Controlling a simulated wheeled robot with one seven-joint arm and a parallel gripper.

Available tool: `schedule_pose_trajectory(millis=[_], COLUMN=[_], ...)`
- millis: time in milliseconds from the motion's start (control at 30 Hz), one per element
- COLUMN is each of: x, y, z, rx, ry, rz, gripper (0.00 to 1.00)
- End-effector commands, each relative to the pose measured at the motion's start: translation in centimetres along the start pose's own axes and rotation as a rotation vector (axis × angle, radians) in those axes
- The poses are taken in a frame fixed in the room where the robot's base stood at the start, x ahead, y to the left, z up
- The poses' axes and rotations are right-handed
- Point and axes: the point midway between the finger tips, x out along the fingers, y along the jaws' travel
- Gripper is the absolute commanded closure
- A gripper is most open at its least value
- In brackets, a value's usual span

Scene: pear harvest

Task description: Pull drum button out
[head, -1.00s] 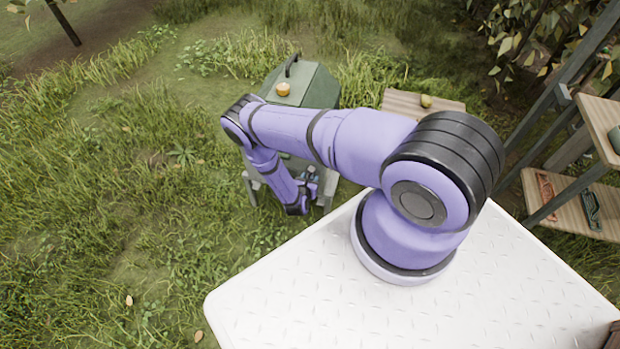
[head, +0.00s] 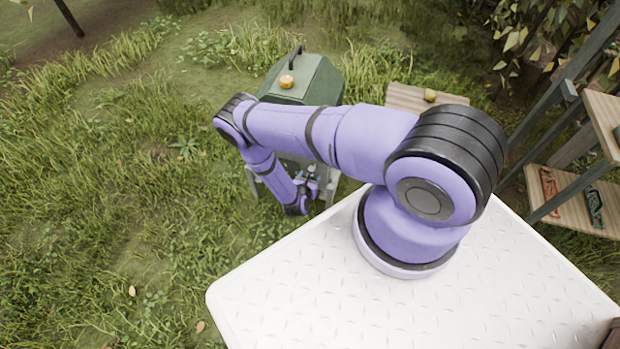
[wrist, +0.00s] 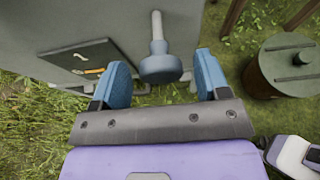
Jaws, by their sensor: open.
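A grey-blue knob (wrist: 160,66) on a pale shaft stands out from a grey panel (wrist: 90,22) in the wrist view; I take it for the drum button. My gripper (wrist: 162,74) is open, with one blue finger on each side of the knob. Gaps show between the knob and both fingers. The knob's depth between the fingers is hard to tell. In the head view, a green machine (head: 318,82) with a black top handle stands beyond my arm. The arm covers much of its front, and the knob cannot be made out there.
A dark plate (wrist: 85,62) with orange and white marks is on the panel, left of the knob. A green lidded can (wrist: 285,68) stands at right. In the head view, a round orange-yellow thing (head: 287,82) sits on the machine. Wooden shelves (head: 580,205) stand at right; grass lies left.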

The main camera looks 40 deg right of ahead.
Motion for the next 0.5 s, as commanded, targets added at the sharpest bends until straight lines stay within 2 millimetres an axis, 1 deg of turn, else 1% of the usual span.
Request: schedule_pose_trajectory(millis=[333, 500], x=[-6.2, -8.7], y=[0.1, 0.1], z=[-0.1, 0.0], rx=[-0.002, -0.002], ry=[0.002, 0.0], rz=[0.003, 0.002], gripper=[0.31, 0.31])
